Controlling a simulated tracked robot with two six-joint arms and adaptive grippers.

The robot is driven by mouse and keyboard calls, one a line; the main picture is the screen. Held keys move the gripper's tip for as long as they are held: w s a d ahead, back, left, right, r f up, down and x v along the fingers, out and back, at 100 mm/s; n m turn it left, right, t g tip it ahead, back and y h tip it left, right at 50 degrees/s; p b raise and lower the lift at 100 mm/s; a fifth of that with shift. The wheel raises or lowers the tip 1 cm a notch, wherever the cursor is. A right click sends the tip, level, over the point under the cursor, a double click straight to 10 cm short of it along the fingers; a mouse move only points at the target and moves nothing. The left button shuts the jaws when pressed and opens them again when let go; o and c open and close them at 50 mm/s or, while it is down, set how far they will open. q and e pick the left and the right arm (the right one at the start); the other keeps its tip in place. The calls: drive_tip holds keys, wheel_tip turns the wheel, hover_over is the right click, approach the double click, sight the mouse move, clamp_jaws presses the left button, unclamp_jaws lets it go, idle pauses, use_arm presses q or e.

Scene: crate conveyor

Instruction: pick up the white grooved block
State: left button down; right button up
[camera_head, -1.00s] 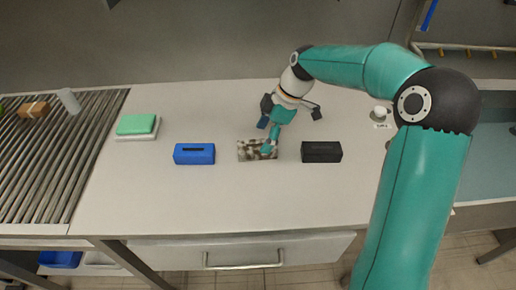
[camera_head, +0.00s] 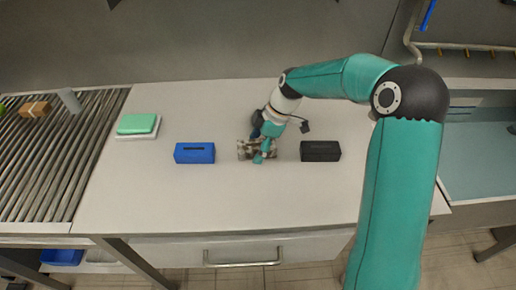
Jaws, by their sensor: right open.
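A mottled brown-and-white piece (camera_head: 243,153) lies on the table between a blue slotted block (camera_head: 194,153) and a black slotted block (camera_head: 320,151). I cannot make out a plain white grooved block; whether the mottled piece is grooved is too small to tell. My right gripper (camera_head: 257,148) is open, pointing down over the mottled piece, and hides much of it. I cannot tell whether the fingers touch it. My left gripper is not in view.
A green item (camera_head: 136,123) lies on a white tray (camera_head: 150,134) at the table's back left. A roller conveyor (camera_head: 60,160) runs along the left, carrying a brown box (camera_head: 35,108) and a grey cylinder (camera_head: 69,100). The table's front (camera_head: 230,208) is clear.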

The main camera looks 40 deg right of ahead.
drive_tip(key=shift+f+b, duration=0.2)
drive_tip(key=shift+b, duration=0.1)
idle(0.4)
drive_tip(key=c, duration=1.5)
